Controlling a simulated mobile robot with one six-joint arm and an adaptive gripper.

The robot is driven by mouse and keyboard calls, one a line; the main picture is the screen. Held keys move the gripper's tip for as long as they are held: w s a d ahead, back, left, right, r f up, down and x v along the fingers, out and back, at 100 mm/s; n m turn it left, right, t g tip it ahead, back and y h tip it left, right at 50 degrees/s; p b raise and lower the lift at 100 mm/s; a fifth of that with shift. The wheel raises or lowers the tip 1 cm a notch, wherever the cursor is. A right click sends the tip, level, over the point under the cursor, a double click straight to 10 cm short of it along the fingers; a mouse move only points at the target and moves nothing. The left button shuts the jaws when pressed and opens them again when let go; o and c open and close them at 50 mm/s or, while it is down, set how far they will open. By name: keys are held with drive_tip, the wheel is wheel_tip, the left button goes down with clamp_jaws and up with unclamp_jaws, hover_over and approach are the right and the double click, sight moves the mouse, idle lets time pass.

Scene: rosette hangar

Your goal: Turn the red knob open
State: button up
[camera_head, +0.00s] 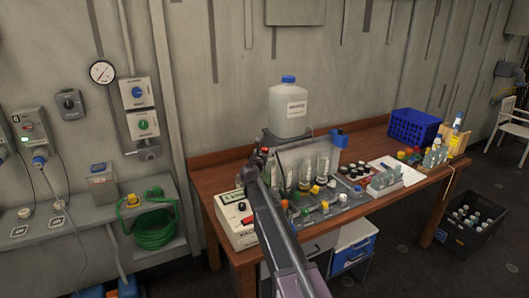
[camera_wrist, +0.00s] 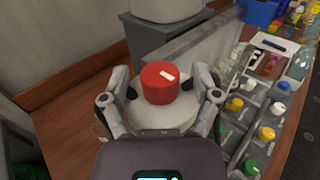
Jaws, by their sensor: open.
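The red knob (camera_wrist: 160,83) is a round cap with a white mark on its top, set on a pale round base (camera_wrist: 157,113). In the wrist view it sits between the two fingers of my gripper (camera_wrist: 160,88), which is open. A finger stands on each side of the knob, with a gap visible at both sides. In the head view the red knob (camera_head: 264,149) is a small red spot by my gripper (camera_head: 264,153), at the workbench's left part; my arm hides much of what lies behind it.
A wooden workbench (camera_head: 217,178) carries a white jug (camera_head: 289,108), a meter box (camera_head: 237,220), a rack of capped bottles (camera_head: 340,207) and a blue crate (camera_head: 413,127).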

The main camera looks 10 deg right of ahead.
drive_tip(key=shift+c, duration=0.2)
clamp_jaws()
drive_tip(key=shift+a, duration=0.1)
